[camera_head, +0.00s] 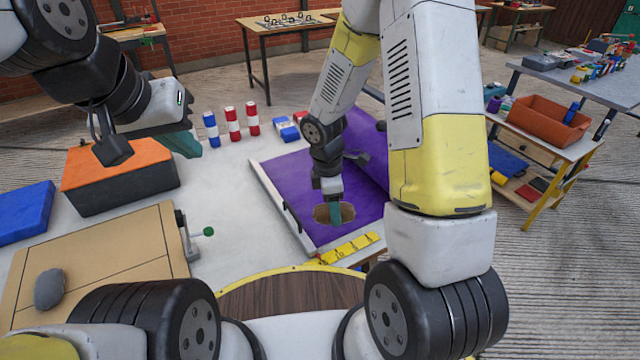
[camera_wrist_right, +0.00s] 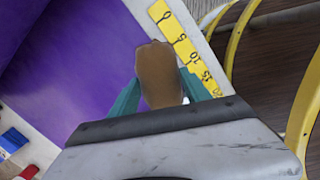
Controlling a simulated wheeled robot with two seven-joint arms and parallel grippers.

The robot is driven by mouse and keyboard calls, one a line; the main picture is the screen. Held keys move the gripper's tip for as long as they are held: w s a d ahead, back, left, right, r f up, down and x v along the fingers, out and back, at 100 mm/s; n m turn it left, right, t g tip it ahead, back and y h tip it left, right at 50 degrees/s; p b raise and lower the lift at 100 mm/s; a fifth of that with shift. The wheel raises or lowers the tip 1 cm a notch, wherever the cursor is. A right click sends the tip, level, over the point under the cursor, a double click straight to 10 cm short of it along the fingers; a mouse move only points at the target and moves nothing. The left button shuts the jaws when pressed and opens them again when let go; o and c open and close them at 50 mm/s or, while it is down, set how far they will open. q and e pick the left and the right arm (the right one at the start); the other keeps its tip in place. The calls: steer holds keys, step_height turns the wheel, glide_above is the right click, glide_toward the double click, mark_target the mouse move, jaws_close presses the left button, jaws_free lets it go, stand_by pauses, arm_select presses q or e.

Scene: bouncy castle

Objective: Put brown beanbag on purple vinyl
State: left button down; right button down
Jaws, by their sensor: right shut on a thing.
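The brown beanbag (camera_head: 347,212) is at the front part of the purple vinyl (camera_head: 300,180), near the yellow ruler. My right gripper (camera_head: 335,210) is shut on the beanbag. In the right wrist view the brown beanbag (camera_wrist_right: 158,72) sits between the teal fingers of my right gripper (camera_wrist_right: 160,95), over the edge of the purple vinyl (camera_wrist_right: 75,65). I cannot tell whether the beanbag touches the vinyl. My left gripper (camera_head: 182,143) hangs above the table by the orange-topped box; its teal finger shows, but its opening is not clear.
A yellow ruler (camera_head: 348,248) lies at the vinyl's front edge. An orange-topped box (camera_head: 118,170), a tan board (camera_head: 100,250) with a grey beanbag (camera_head: 50,289) and striped cylinders (camera_head: 232,123) are on the white table. A side table holds an orange bin (camera_head: 540,122).

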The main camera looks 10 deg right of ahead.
steer(key=s+n, duration=0.1)
steer(key=s+a+f+n, duration=0.1)
steer(key=s+n, duration=0.1)
steer(key=n, duration=0.1)
steer(key=shift+s+a+f, duration=0.1)
steer(key=shift+a+f, duration=0.05)
steer(key=shift+a, duration=0.15)
steer(key=shift+f+n+t, duration=0.1)
steer(key=shift+n+t, duration=0.2)
steer(key=shift+n, duration=0.1)
steer(key=w, duration=0.5)
steer(key=w+d+f, duration=0.1)
steer(key=w, duration=0.4)
steer(key=w+d, duration=0.1)
steer(key=w, duration=0.4)
steer(key=shift+w+f, duration=0.2)
steer(key=shift+f, duration=1.8)
steer(key=shift+f, duration=0.25)
steer(key=c, duration=0.5)
jaws_free()
